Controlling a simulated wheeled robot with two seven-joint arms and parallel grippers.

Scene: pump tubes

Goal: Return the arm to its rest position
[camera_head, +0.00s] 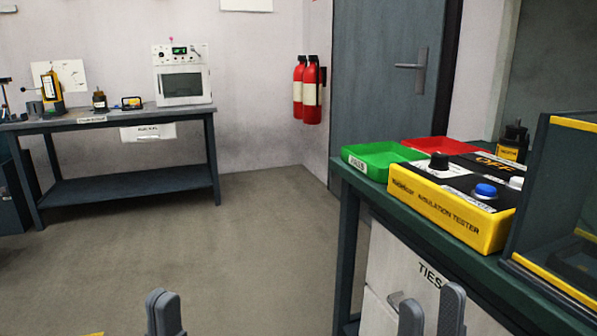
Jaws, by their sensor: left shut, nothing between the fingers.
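My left gripper (163,295) shows at the bottom edge, left of the middle. Its fingers are together, and I see nothing between them. My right gripper (432,296) shows at the bottom edge, right of the middle, with a gap between its two fingers. I see nothing held there. It is in front of the white cabinet labelled "TIES" (380,262). Both arms are hidden below the frame.
The right bench (445,245) carries a yellow insulation tester (448,213), a green tray (372,168), a red tray (437,146) and a yellow-edged case (560,170). A left bench (130,185) stands by the wall. Open floor (255,250) lies between them.

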